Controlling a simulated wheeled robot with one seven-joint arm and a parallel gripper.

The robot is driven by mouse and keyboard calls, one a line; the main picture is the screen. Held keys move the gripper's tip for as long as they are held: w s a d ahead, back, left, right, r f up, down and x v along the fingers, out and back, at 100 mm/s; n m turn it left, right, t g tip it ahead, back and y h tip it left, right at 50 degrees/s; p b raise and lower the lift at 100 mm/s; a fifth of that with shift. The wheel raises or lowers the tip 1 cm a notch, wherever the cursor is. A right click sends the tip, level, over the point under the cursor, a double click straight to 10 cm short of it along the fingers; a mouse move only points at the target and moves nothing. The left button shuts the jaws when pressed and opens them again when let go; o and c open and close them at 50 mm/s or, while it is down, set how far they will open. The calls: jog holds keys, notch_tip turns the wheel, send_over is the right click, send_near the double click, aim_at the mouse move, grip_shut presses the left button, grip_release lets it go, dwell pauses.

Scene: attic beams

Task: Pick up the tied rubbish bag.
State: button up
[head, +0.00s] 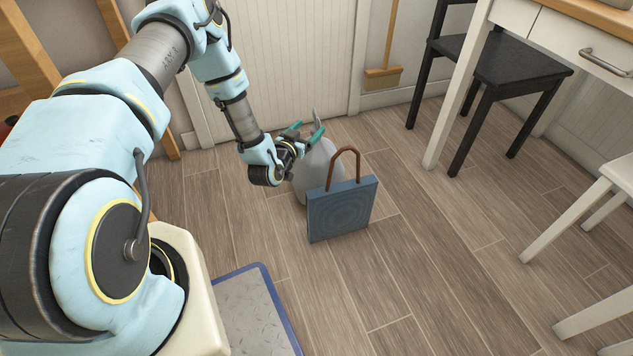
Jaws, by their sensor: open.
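The tied rubbish bag (310,172) is a pale grey, rounded bag standing on the wood floor, with a knotted tip pointing up. My gripper (307,130) has teal fingertips and is open at the upper part of the bag, with the bag's tip close to the fingers. I cannot tell whether the fingers touch it. The lower right of the bag is hidden behind a blue shopping bag (341,210) with a brown handle.
The blue bag stands close in front of the rubbish bag. A black chair (510,62), a white table with a drawer (575,45) and a white stool (622,172) stand at the right. A broom (383,75) leans by the door (283,55). The floor (420,265) in the middle is clear.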

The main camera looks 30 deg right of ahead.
aim_at(321, 115)
jog(key=b+x, duration=0.2)
jog(key=x, duration=0.7)
jog(key=shift+w+d+r, duration=0.1)
jog(key=shift+w, duration=0.15)
grip_shut()
dwell(0.4)
dwell(0.6)
jog(key=shift+r, duration=0.15)
